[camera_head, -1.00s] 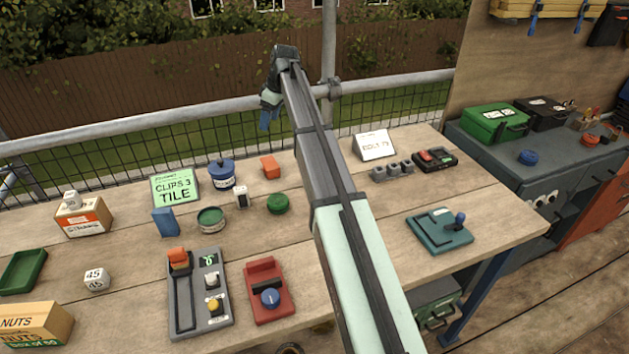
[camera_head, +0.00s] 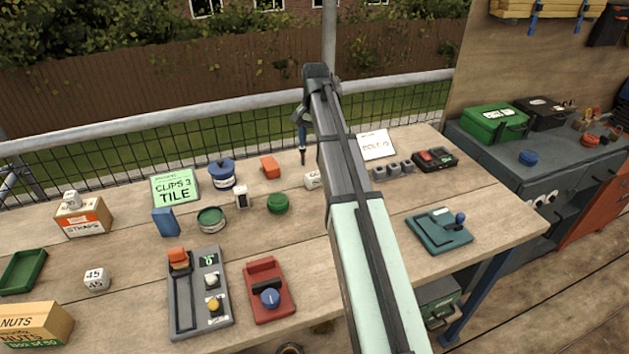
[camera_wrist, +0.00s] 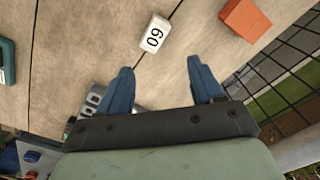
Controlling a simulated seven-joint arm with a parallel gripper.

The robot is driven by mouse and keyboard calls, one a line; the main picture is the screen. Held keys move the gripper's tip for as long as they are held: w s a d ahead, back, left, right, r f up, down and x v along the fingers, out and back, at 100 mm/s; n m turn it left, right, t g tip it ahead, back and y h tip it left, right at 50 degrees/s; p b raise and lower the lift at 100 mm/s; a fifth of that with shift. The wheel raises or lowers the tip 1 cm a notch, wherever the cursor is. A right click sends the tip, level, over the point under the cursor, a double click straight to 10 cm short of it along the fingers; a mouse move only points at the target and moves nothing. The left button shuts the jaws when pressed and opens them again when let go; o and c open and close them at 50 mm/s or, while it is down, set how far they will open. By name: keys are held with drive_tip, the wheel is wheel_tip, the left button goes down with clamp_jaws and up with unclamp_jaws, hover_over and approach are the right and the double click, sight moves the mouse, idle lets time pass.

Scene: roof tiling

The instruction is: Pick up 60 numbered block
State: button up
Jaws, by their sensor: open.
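The white block numbered 60 (camera_wrist: 155,33) lies on the table ahead of my fingertips in the wrist view, apart from them. Its number appears turned around there. In the head view a white block (camera_head: 313,180) sits beside my arm, partly hidden by it, with its number not readable. My gripper (camera_wrist: 159,68) is open, with two blue fingers and nothing between them. In the head view my gripper (camera_head: 303,157) hangs above the back of the table, near that block.
An orange block (camera_head: 270,167) lies left of the white block; it also shows in the wrist view (camera_wrist: 245,19). A green round tin (camera_head: 278,203) stands in front of it. Grey blocks (camera_head: 392,170) and a white sign (camera_head: 376,145) are to the right. A 45 block (camera_head: 96,279) lies far left.

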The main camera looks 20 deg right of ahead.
sight(315, 174)
drive_tip(key=shift+s+f+m, duration=0.1)
drive_tip(key=shift+f+m, duration=1.25)
drive_tip(key=shift+f, duration=0.95)
drive_tip(key=shift+s+f+m, duration=0.1)
drive_tip(key=shift+f+m, duration=1.3)
drive_tip(key=shift+f, duration=0.95)
drive_tip(key=shift+s+f+m, duration=0.1)
drive_tip(key=shift+f+m, duration=1.25)
drive_tip(key=shift+f, duration=0.95)
drive_tip(key=c, duration=1.1)
